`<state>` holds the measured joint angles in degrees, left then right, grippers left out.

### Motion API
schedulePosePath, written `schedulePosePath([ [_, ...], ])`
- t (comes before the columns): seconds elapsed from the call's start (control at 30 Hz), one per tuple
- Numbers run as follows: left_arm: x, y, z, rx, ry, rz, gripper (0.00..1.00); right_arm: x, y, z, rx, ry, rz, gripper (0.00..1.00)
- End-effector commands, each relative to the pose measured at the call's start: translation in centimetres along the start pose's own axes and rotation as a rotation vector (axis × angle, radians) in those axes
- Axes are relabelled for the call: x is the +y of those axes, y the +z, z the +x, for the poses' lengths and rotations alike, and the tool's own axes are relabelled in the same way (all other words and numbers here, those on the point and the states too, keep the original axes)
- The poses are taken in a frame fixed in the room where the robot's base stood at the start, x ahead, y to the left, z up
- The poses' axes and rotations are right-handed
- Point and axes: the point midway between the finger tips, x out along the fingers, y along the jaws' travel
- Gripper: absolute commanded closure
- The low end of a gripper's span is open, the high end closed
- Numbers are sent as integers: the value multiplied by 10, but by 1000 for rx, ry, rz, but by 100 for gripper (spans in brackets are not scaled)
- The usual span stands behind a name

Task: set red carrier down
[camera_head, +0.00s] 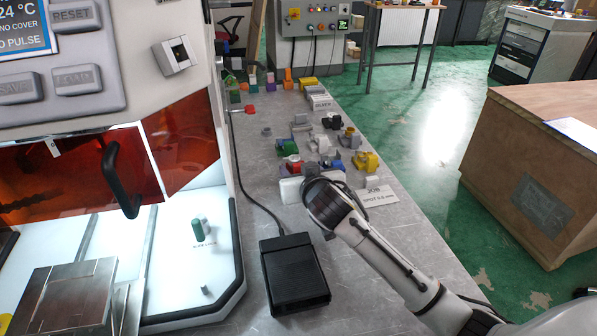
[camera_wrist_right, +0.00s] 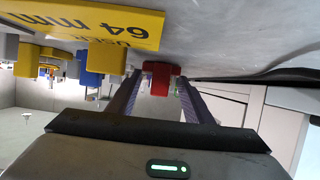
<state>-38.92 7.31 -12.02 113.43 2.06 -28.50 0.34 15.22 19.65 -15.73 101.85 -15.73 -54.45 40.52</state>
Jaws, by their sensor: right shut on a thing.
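The red carrier (camera_wrist_right: 157,70) shows in the right wrist view between the tips of my right gripper (camera_wrist_right: 160,82), which is shut on it. The red piece lies close to a grey surface in that view; I cannot tell whether it touches. In the head view my right wrist covers the fingertips and the held carrier, above the grey bench (camera_head: 385,260), close to the row of coloured parts. My left gripper is not in view.
A black box (camera_head: 293,272) with a cable stands on the bench. The JOB card (camera_head: 376,196) lies right of my wrist. Coloured parts, including a yellow one (camera_head: 366,162), stand beyond. The machine with its orange door (camera_head: 182,140) is at left. A yellow plate (camera_wrist_right: 95,20) marked 64 mm is near my gripper.

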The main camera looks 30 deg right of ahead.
Motion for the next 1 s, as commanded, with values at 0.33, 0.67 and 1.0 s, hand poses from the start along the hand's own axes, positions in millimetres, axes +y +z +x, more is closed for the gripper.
schedulePosePath([
  [0.33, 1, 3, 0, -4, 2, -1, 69, 0, 2, 1, 2, 0, 1, 79],
  [0.67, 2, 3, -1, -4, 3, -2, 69, 0, 3, 1, 1, 0, 0, 35],
  [1.0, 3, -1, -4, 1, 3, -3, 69, -1, -1, -22, 1, -2, 2, 35],
])
